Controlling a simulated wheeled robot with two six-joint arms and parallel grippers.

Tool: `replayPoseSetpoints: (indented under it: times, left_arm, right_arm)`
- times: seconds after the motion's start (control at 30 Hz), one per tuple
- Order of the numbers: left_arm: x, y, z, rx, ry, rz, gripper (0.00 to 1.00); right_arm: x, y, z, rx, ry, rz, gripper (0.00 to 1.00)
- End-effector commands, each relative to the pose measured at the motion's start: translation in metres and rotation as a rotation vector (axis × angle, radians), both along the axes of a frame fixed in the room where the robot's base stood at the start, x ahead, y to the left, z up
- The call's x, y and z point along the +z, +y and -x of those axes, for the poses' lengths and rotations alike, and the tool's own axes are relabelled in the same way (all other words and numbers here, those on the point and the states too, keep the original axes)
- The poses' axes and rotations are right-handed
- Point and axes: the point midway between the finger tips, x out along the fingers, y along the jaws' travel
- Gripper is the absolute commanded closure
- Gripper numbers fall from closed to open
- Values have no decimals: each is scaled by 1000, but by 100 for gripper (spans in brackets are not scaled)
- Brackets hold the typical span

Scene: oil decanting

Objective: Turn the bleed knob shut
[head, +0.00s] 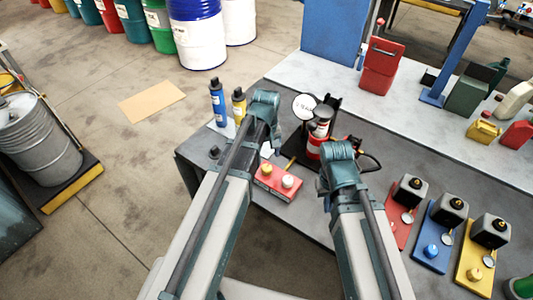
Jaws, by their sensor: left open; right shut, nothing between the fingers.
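A unit with a red and white cylinder (316,133) stands on a dark base at mid-table, beside a black post and a round white dial or sign (305,107). No bleed knob can be made out for certain on it; my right wrist covers part of its right side. A red box (276,181) with a yellow knob (266,169) and a white knob (288,181) lies in front. My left gripper (268,147) points down behind the red box, open, its fingers mostly hidden by my arm. My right gripper (322,183) is shut and empty, right of the red box.
Blue (217,104) and yellow (239,106) bottles stand left of my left wrist. Red, blue (432,258) and yellow plates with dark-topped boxes line the right. A red can (381,68) and other cans stand on the pale rear bench. A black hose curves right of the unit.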

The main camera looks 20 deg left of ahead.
Motion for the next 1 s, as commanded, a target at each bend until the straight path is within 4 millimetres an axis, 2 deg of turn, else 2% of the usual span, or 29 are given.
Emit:
replayPoseSetpoints:
  times: [0.03,0.3,0.4,1.0]
  left_arm:
    - [17,0,0,0,0,0,21]
    - [56,0,0,0,0,0,21]
    - [65,0,0,0,0,0,21]
    - [69,0,0,0,0,0,21]
  right_arm:
    - [17,0,0,0,0,0,100]
    - [56,0,0,0,0,0,100]
    - [65,0,0,-3,0,-1,100]
    - [69,0,0,-6,0,-1,100]
